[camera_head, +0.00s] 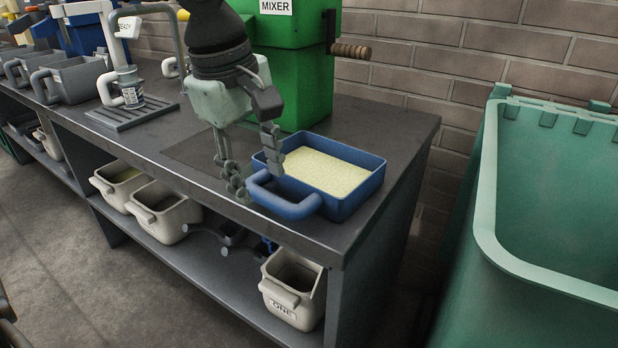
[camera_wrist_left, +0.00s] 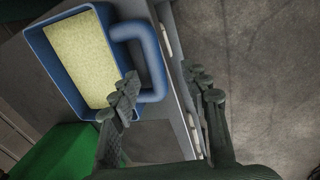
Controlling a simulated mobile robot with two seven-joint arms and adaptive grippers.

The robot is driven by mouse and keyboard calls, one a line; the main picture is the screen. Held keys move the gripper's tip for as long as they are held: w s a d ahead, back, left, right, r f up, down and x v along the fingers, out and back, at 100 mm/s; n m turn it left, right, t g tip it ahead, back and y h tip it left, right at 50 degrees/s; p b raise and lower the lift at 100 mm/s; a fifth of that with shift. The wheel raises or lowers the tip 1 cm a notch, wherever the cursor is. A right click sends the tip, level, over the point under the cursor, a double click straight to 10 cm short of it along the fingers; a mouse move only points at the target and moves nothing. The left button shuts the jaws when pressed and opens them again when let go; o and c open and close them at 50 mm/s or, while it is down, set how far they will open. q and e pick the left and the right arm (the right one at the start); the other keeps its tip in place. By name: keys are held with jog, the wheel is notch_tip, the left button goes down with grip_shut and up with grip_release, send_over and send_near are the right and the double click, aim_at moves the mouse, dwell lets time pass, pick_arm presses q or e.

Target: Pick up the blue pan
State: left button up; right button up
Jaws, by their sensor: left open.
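The blue pan (camera_head: 345,205) sits upright on the dark bench near its right end, filled with a pale yellow, grainy material (camera_head: 326,171). Its thick looped handle (camera_head: 290,207) faces the front edge of the bench. My left gripper (camera_head: 254,172) is open, above the bench at the left side of the pan, with one finger in front of the pan's left rim. In the left wrist view the pan (camera_wrist_left: 34,40) is at upper left, and its handle (camera_wrist_left: 160,70) is just beyond the open fingers (camera_wrist_left: 165,95). The handle is not gripped. My right gripper is not in view.
A green mixer (camera_head: 290,80) with a wooden crank handle stands behind the pan. A large green bin (camera_head: 490,215) stands right of the bench. A mug (camera_head: 130,92) stands on a grate at left. Cream scoops, one labelled ONE (camera_head: 290,298), sit on the lower shelf.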

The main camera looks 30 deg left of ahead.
aim_at(270, 196)
pick_arm(q)
jog(key=f, duration=0.1)
jog(key=w+f, duration=0.1)
jog(key=f, duration=0.3)
jog(key=shift+w+d, duration=0.25)
jog(key=shift+w, duration=0.1)
jog(key=shift+c, duration=0.5)
grip_shut()
jog(key=shift+r, duration=0.1)
